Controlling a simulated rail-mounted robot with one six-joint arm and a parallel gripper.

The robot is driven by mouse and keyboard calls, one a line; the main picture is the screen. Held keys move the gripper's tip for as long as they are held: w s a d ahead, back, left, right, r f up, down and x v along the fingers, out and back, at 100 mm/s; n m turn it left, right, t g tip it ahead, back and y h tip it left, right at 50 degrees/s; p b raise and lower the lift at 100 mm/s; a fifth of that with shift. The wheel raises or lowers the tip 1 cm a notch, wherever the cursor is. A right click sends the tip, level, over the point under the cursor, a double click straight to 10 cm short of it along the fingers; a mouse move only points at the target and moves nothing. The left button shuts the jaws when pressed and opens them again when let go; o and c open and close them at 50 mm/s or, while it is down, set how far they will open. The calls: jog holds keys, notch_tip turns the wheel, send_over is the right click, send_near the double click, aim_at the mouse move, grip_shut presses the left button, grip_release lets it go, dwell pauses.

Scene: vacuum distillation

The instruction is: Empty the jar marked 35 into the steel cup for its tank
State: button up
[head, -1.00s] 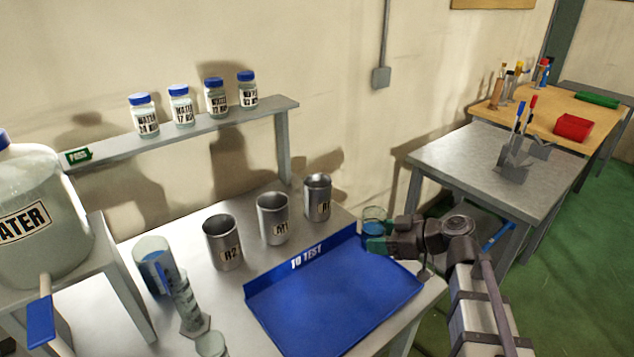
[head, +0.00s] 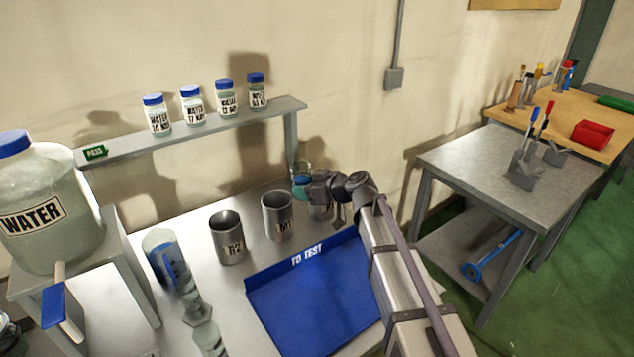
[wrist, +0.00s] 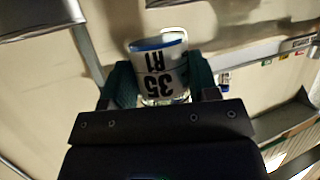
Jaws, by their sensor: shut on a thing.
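My gripper (head: 302,186) is shut on a glass jar (head: 301,170), held above the back right of the table. In the wrist view the jar (wrist: 158,70) sits between the green fingers, its label reading 35 and R1 upside down in the picture, with a blue band at the picture-top end. Steel cups stand in a row: one marked R2 (head: 229,240), one that looks marked M1 (head: 277,217), and a third (head: 320,212) at the right, mostly hidden behind my gripper. The jar is over or just behind this third cup; I cannot tell which.
A blue TO TEST tray (head: 300,300) lies in front of the cups. A shelf (head: 200,130) with blue-capped jars runs behind.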

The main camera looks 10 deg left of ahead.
jog(key=shift+w+d+f, duration=0.1)
jog(key=shift+f, duration=0.05)
jog(key=shift+w+d+f+m+g+b, duration=0.1)
jog(key=shift+w+f+m+g+b, duration=0.35)
jog(key=shift+m, duration=0.35)
jog(key=shift+r+p, duration=0.4)
jog(key=shift+w+d+r+m+g+y, duration=0.15)
jog(key=shift+w+m+g+y, duration=0.15)
jog(key=shift+m+g, duration=0.25)
jog(key=shift+f+m, duration=0.25)
jog(key=shift+w+d+f+m+g+y+b, duration=0.15)
jog(key=shift+w+f+m+g+y+b, duration=0.15)
jog(key=shift+m+g+b, duration=0.2)
jog(key=shift+w+d+f+m+g+y+b, duration=0.15)
jog(key=shift+w+f+m+g+y+b, duration=0.1)
jog(key=shift+w+m+g+b, duration=0.3)
jog(key=shift+s+f+m, duration=0.1)
jog(key=shift+f+m, duration=0.05)
jog(key=shift+m, duration=0.2)
jog(key=shift+s+r+m+g+y, duration=0.1)
jog(key=shift+r+m+g+y, duration=0.2)
jog(key=shift+r+m, duration=0.3)
